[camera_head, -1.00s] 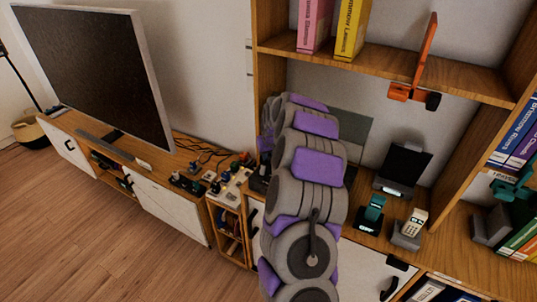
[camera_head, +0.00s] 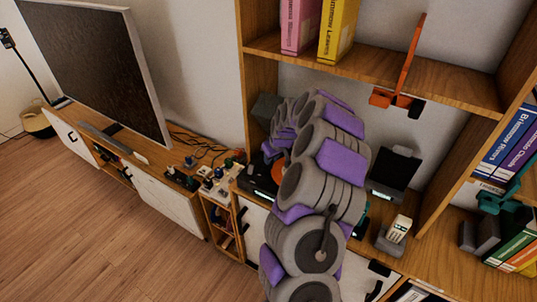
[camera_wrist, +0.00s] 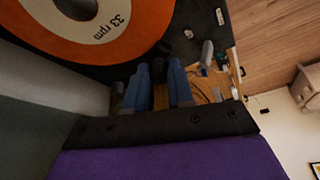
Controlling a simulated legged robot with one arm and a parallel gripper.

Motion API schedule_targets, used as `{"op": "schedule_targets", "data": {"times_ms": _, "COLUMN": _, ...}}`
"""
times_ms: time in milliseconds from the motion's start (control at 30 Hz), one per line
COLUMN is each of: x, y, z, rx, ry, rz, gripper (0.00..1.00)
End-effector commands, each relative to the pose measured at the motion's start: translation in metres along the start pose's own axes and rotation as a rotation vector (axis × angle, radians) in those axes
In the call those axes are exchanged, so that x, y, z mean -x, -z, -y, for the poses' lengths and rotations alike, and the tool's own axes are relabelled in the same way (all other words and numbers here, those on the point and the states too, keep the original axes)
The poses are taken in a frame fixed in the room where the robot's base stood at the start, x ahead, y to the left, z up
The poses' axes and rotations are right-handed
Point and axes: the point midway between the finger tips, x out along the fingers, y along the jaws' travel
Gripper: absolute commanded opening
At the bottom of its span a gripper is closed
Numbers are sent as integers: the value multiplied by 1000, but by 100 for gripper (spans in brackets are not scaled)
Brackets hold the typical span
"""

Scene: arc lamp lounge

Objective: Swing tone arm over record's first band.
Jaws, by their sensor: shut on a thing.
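The dark turntable (camera_head: 257,180) stands on the cabinet in the head view, partly covered by my arm; some orange label shows there. My gripper (camera_wrist: 159,72) has its two blue-grey fingers pointing toward the turntable's edge, beside the record. They are closed on a small dark part at their tips, which I take to be the tone arm (camera_wrist: 160,49). Most of the tone arm is hidden or too dark to tell. The head view hides my fingertips.
Left of the turntable is a low cabinet with small devices (camera_head: 222,178) and a television (camera_head: 95,70). A phone (camera_head: 397,230) and a dark screen (camera_head: 394,175) stand to the right. An orange bracket (camera_head: 398,98) hangs from the shelf above.

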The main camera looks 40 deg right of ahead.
Motion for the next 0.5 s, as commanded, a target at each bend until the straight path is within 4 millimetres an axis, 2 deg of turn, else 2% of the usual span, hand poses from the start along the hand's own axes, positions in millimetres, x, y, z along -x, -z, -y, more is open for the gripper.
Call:
{"op": "schedule_targets", "data": {"times_ms": 400, "x": 3, "y": -2, "z": -8, "rx": 23, "ry": 9, "rz": -8, "gripper": 0}}
{"op": "schedule_targets", "data": {"times_ms": 433, "x": 2, "y": -2, "z": -8, "rx": 23, "ry": 9, "rz": -8, "gripper": 23}}
{"op": "schedule_targets", "data": {"times_ms": 500, "x": 2, "y": -2, "z": -8, "rx": 23, "ry": 9, "rz": -7, "gripper": 30}}
